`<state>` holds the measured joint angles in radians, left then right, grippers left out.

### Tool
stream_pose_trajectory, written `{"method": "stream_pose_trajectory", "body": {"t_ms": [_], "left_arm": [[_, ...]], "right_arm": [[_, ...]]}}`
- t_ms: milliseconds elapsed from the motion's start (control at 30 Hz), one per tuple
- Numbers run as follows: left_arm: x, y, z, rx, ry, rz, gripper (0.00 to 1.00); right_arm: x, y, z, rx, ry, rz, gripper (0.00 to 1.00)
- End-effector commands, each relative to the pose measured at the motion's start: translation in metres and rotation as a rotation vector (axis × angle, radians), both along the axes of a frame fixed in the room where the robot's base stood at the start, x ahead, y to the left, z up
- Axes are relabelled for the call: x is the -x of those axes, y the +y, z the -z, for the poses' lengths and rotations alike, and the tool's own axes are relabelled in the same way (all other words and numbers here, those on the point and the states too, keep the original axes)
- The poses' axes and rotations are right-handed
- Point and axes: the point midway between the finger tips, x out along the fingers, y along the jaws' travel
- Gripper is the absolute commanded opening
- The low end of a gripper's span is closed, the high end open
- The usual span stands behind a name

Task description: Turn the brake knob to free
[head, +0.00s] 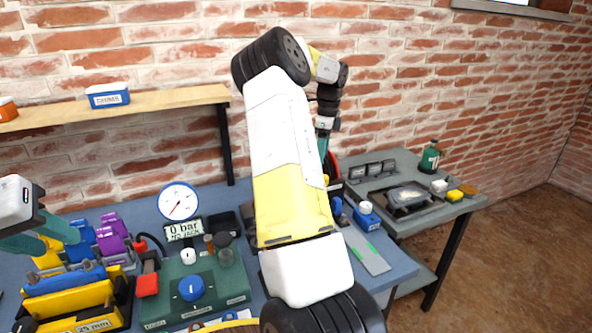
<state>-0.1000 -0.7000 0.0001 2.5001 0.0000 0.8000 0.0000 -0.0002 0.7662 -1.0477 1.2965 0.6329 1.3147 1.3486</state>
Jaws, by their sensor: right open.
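A round blue knob (191,288) sits on a green box (225,288) on the bench. The labels on the box's front edge are too small to read, so I cannot tell whether this is the brake knob or how it is set. My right arm crosses the middle of the view. My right gripper (323,143) is open beyond it, near a red disc (332,167), mostly hidden behind the arm. My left gripper (38,236) is at the left edge, above the yellow and blue blocks. Its teal fingers show only in part, and I see nothing held.
A gauge (178,202) stands over a display (183,229) reading 0 bar, NO JACK. A red-topped lever (147,285) is left of the knob. Yellow blocks (72,302) crowd the left. A shelf (170,97) and brick wall are behind. A grey side table (440,205) is right.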

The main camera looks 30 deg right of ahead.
Motion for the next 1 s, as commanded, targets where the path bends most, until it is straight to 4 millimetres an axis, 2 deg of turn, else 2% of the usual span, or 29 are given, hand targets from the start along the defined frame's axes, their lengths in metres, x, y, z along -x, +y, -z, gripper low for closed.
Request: {"method": "stream_pose_trajectory", "body": {"t_ms": [133,367,700,800,1000], "left_arm": [[0.000,0.000,0.000,0.000,0.000,0.000,0.36],[0.000,0.000,0.000,0.000,0.000,0.000,0.36],[0.000,0.000,0.000,0.000,0.000,0.000,0.36],[0.000,0.000,0.000,0.000,0.000,0.000,0.36],[0.000,0.000,0.000,0.000,0.000,0.000,0.36]], "right_arm": [[-0.009,-0.013,0.012,0.039,0.040,0.076,0.59],[-0.012,-0.015,0.029,0.049,0.054,0.103,0.59],[-0.012,-0.015,0.081,0.049,0.053,0.101,0.59],[-0.012,-0.015,0.089,0.049,0.052,0.101,0.59],[-0.012,-0.016,0.093,0.049,0.050,0.101,0.59]]}}
